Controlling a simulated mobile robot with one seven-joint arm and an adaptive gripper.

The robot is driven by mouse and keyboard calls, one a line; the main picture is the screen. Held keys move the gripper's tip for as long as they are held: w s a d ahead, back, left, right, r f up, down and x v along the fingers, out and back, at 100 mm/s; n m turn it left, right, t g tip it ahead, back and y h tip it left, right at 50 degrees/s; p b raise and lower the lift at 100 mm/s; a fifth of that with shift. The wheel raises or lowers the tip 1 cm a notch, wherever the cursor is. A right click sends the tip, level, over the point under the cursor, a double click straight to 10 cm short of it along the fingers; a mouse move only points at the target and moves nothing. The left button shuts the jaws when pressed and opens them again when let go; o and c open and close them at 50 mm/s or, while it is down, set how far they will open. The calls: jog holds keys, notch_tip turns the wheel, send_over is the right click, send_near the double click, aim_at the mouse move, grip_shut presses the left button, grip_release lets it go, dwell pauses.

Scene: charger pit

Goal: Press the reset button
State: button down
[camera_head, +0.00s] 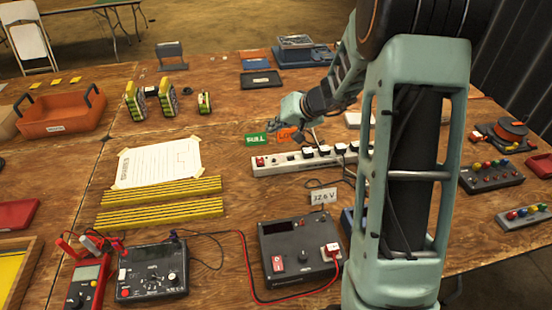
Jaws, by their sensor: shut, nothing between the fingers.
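My gripper (262,125) reaches in from the right, its small dark fingers pointing left and low over the wooden table. It is shut and empty. It is behind a white power strip (282,164), apart from it in the picture. The strip has a red switch (260,161) at its left end and several black plugs on it. A dark power supply box (298,252) at the front has a red-and-white switch (278,264) and a red-and-white part (331,250). I cannot tell which of these, if any, is the reset button.
A green tag (256,139) and an orange tag (286,134) lie near the gripper. A black meter (152,272) and cables crowd the front. My arm hides part of the right side.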

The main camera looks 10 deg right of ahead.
jog(key=shift+w+d+f+m+t, duration=0.3)
jog(key=shift+d+f+m, duration=0.3)
jog(key=shift+f, duration=0.25)
jog(key=shift+f, duration=0.15)
jog(key=b, duration=0.5)
send_over(274, 161)
jog(key=f, duration=0.7)
jog(key=shift+d, duration=0.35)
jog(key=shift+f+b, duration=0.8)
jog(key=shift+b, duration=0.2)
jog(key=shift+f+b, duration=0.75)
jog(key=shift+b, duration=0.85)
jog(key=shift+r, duration=0.8)
